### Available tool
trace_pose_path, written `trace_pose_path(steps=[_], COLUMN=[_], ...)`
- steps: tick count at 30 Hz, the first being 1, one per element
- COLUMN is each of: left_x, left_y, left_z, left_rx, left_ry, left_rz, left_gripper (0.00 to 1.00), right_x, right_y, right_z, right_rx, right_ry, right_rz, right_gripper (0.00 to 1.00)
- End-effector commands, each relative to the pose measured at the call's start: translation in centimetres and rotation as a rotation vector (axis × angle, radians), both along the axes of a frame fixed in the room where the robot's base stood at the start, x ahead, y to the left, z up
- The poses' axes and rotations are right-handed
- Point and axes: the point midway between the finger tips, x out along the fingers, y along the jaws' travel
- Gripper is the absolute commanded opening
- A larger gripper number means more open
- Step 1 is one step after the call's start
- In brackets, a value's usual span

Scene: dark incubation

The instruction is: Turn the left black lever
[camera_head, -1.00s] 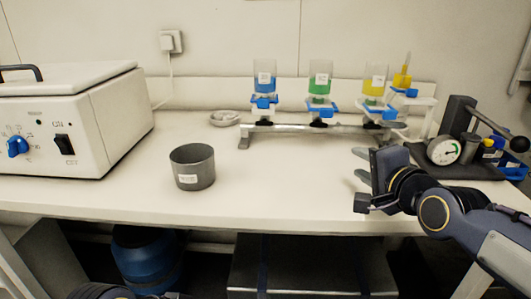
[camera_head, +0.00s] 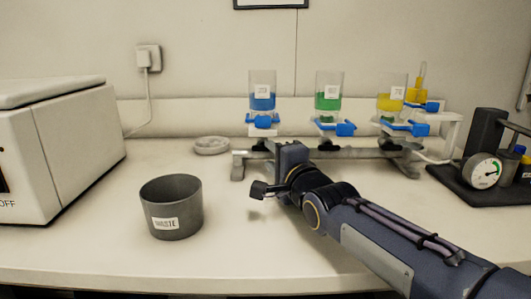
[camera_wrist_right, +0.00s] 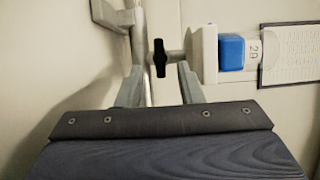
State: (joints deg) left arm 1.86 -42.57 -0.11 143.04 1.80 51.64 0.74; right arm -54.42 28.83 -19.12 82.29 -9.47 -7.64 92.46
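The left black lever (camera_wrist_right: 159,58) shows upright in the right wrist view, on a pale fitting of the rack. My right gripper (camera_wrist_right: 158,82) is open there, one finger on each side of the lever's line, with visible gaps. I cannot tell how deep the lever sits between the fingertips. My left gripper is not in view.
A grey waste cup (camera_head: 171,212) stands left of my right gripper. A green funnel (camera_head: 329,98) and a yellow one (camera_head: 391,100) stand to the right. A white machine (camera_head: 70,150) is at the left, a gauge device (camera_head: 483,171) at the right. The front counter is clear.

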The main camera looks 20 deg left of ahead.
Motion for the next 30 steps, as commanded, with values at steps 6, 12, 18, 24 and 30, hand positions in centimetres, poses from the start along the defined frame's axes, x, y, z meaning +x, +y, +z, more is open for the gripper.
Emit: trace_pose_path(steps=[6, 12, 18, 24, 30], left_x=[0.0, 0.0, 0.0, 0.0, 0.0], left_y=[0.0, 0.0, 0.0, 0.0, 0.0], left_z=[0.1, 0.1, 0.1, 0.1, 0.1], left_rx=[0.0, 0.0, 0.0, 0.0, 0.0], left_ry=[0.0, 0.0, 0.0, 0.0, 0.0], left_rz=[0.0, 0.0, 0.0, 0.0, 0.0], left_gripper=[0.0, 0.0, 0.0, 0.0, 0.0], right_x=[2.3, 2.8, 2.8, 2.7, 2.8], right_y=[1.7, 2.2, 2.2, 2.2, 2.2], right_z=[-0.1, 0.0, 0.0, 0.0, 0.0], right_rx=[-0.001, 0.001, 0.0, 0.0, -0.001], right_ry=[0.001, 0.001, 0.001, 0.001, 0.001], right_rz=[-0.001, 0.0, 0.0, 0.0, 0.0], right_gripper=[0.34, 0.34, 0.3, 0.04, 0.0])
